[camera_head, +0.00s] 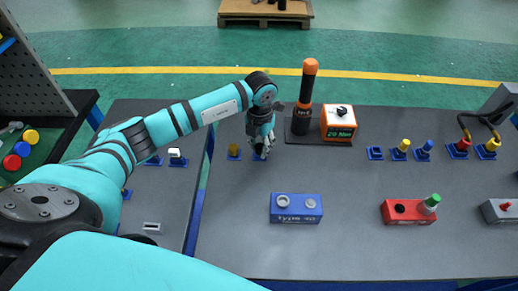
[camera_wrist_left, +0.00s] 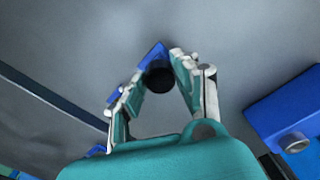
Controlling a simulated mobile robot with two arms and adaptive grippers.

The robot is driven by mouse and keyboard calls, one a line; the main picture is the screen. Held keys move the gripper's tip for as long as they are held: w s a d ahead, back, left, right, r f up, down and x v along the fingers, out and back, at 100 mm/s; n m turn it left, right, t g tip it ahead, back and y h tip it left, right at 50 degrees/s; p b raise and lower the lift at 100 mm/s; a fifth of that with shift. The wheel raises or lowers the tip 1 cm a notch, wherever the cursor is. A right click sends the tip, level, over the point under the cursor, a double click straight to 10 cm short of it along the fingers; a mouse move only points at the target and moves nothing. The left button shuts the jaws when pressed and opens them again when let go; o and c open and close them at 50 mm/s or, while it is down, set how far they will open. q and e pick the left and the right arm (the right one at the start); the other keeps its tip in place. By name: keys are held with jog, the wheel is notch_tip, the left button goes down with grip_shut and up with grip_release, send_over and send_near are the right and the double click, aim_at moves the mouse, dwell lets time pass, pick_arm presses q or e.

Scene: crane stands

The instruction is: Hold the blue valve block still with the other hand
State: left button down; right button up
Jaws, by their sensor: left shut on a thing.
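The blue valve block (camera_head: 296,208) sits on the middle of the grey table, with two round ports on top and lettering on its front. Part of it shows at the right edge of the left wrist view (camera_wrist_left: 288,108), with one port visible. My left gripper (camera_head: 262,152) is up and left of the block, apart from it. It is shut on a small black cylindrical part (camera_wrist_left: 160,77) that is at a blue holder (camera_wrist_left: 151,52). In the head view the gripper mostly hides this part. My right gripper is not in view.
A red block (camera_head: 402,212) with a green cap and a grey box (camera_head: 500,212) stand at right. An orange-black driver (camera_head: 304,95) and an orange-white box (camera_head: 338,123) stand on a dark mat behind. Small coloured fittings (camera_head: 401,149) sit in blue holders. The table front is clear.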

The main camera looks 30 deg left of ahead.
aim_at(260, 146)
pick_arm(q)
jog(key=shift+r+p, duration=0.9)
jog(key=shift+r, duration=0.7)
